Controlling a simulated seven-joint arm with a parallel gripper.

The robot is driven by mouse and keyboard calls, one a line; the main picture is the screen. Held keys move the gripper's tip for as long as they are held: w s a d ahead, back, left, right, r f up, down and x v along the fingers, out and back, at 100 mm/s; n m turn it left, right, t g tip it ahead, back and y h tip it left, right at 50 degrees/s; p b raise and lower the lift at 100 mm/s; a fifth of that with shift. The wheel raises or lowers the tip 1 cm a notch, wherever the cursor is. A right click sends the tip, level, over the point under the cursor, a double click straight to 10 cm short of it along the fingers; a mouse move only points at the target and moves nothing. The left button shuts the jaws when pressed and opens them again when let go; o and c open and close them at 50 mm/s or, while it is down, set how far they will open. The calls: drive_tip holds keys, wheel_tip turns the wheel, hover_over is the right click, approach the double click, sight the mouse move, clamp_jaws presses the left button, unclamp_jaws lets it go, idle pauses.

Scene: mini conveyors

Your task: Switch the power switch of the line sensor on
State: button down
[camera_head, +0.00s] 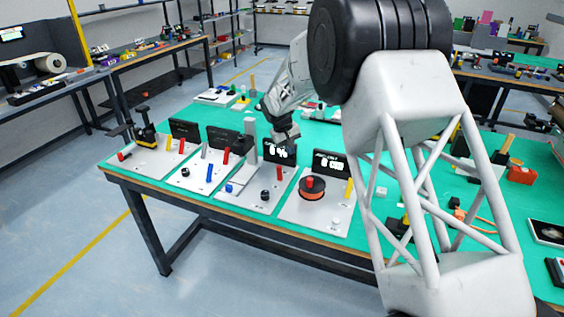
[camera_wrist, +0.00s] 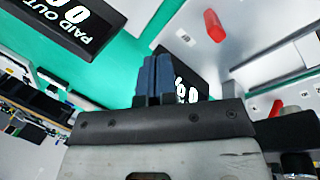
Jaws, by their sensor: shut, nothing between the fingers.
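My gripper (camera_head: 285,136) is over the row of stations, by the display reading "0 %" (camera_head: 278,152). In the wrist view its fingers (camera_wrist: 158,76) are shut together with nothing between them, partly covering that display (camera_wrist: 187,90). The third board (camera_head: 240,192) carries a grey post (camera_head: 250,128), a blue part (camera_head: 229,188), a black knob (camera_head: 265,195) and a red lever (camera_head: 279,172). No label that I can read says line sensor, and I cannot tell which part is its power switch.
A board with an orange spool (camera_head: 312,188) and yellow lever (camera_head: 349,188) stands to the right; its display reads "PAID OUT" in the wrist view (camera_wrist: 75,20). Two boards with levers (camera_head: 193,182) (camera_head: 150,160) stand to the left. The green mat (camera_head: 205,112) is partly bare behind them.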

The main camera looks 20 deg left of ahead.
drive_tip(key=shift+w+a+r+n+g+y, duration=0.4)
drive_tip(key=shift+r+n+g, duration=0.4)
drive_tip(key=shift+n, duration=0.65)
drive_tip(key=shift+w+a+r+n+g+y, duration=0.3)
drive_tip(key=shift+a+r+n+g+y, duration=0.2)
drive_tip(key=shift+n+g, duration=0.75)
drive_tip(key=shift+w+a+r+n+g+y, duration=0.4)
drive_tip(key=shift+r+n+g, duration=0.25)
drive_tip(key=shift+n, duration=1.05)
drive_tip(key=shift+s+f, duration=0.1)
drive_tip(key=shift+f, duration=0.1)
approach(279, 174)
drive_tip(key=shift+s+f, duration=0.1)
drive_tip(key=shift+f, duration=2.65)
drive_tip(key=shift+s, duration=0.15)
